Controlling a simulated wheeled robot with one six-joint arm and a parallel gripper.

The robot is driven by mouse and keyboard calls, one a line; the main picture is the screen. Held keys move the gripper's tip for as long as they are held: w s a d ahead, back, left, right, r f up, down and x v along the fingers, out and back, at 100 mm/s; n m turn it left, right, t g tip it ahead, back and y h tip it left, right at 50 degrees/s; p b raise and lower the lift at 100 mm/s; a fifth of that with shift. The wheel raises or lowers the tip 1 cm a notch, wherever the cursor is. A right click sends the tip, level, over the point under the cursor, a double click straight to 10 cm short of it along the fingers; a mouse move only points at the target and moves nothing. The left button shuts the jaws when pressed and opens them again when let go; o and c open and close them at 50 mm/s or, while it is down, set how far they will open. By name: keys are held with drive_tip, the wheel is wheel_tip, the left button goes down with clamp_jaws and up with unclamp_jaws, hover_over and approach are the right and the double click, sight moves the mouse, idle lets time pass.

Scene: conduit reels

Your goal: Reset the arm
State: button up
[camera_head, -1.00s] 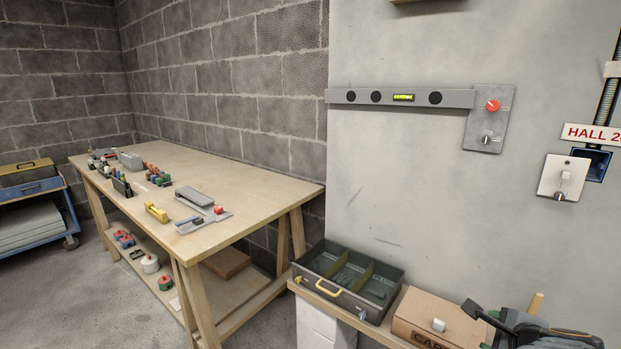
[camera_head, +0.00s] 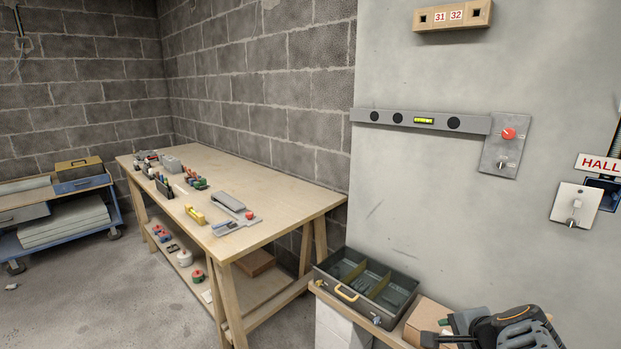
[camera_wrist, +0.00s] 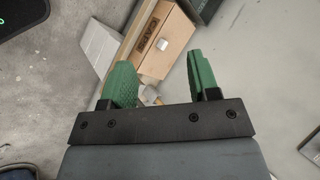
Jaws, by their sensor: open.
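My gripper (camera_wrist: 162,76) shows in the wrist view with two green ribbed fingers spread well apart. Nothing is between the fingertips. The gripper's fingers are hard to make out there.
An open grey compartment case (camera_head: 366,287) with a yellow handle sits on a narrow shelf left of my arm. A wooden workbench (camera_head: 280,190) with several parts stands further left. A blue cart (camera_head: 60,215) is at far left. A grey wall panel (camera_head: 420,215) rises behind the shelf.

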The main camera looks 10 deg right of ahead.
drive_tip(key=a+r+n+g+p, duration=0.4)
drive_tip(key=a+r+n+p, duration=1)
drive_tip(key=a+n, duration=0.3)
drive_tip(key=shift+s+a+r+n, duration=0.35)
drive_tip(key=shift+a+r, duration=0.1)
drive_tip(key=shift+a, duration=0.25)
